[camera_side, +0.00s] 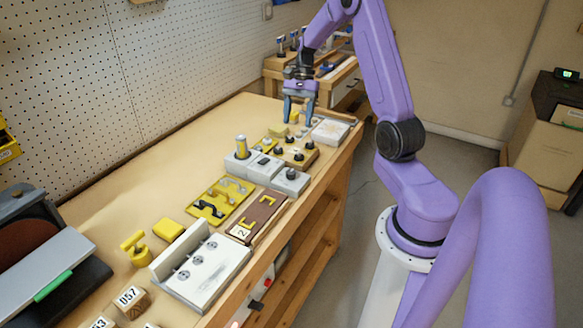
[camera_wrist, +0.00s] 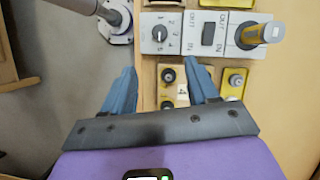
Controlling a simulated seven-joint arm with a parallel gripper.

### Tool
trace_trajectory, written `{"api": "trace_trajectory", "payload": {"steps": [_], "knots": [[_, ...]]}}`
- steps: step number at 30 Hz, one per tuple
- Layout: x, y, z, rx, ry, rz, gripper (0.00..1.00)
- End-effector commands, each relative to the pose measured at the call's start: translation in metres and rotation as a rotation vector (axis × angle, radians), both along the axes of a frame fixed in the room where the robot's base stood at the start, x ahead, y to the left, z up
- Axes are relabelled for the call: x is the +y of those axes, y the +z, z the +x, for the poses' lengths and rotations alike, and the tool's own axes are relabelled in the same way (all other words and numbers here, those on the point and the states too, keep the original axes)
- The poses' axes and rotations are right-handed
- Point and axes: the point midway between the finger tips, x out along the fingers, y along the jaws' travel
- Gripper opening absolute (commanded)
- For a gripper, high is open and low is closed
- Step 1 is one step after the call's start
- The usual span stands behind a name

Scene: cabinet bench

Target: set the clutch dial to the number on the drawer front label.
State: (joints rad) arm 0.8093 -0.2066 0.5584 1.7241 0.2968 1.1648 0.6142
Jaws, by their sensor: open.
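A grey box with a round dark knob, which looks like the clutch dial (camera_side: 291,174), stands near the bench's front edge. In the wrist view the dial (camera_wrist: 160,33) has a numbered face; its setting is too small to read surely. A brown panel (camera_side: 268,213) with yellow handle-like pieces looks like the drawer front. Its white label (camera_side: 243,231) appears to read 2. My gripper (camera_side: 298,118) is open and empty, beyond the dial above the knob panel. In the wrist view its fingers (camera_wrist: 160,66) point towards the dial, apart from it.
A switch block (camera_wrist: 208,33) and a yellow-capped post (camera_wrist: 247,35) stand beside the dial. A panel with black knobs (camera_side: 295,152) lies under my gripper. A yellow tray (camera_side: 222,200) and white plate (camera_side: 203,268) lie nearer the camera. The bench's wall side is mostly clear.

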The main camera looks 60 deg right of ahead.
Motion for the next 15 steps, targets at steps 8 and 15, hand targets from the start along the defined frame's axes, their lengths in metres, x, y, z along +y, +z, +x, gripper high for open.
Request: {"api": "trace_trajectory", "payload": {"steps": [8,15], "knots": [[0.02,-0.048,-0.005,0.005,0.003,0.002,0.59],[0.037,-0.089,-0.009,0.005,0.003,0.001,0.59]]}}
